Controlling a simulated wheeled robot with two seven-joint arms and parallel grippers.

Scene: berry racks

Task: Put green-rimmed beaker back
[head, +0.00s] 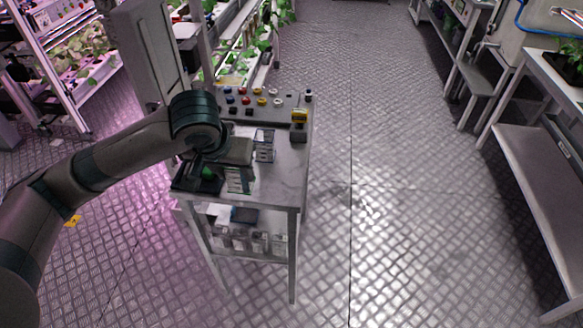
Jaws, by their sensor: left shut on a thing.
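My left gripper (197,160) reaches in from the left over the near left corner of a small metal table (275,183). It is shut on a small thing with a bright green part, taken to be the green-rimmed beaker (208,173). The hand hides most of it. It is just above or in a dark tray (190,186); I cannot tell whether it touches the tray. My right gripper is out of view.
A white rack (236,181) stands close right of the hand, and a clear rack (264,146) is behind it. A panel with coloured knobs (262,101) and a yellow-topped device (299,125) stand farther back. Clear containers (245,239) fill the lower shelf.

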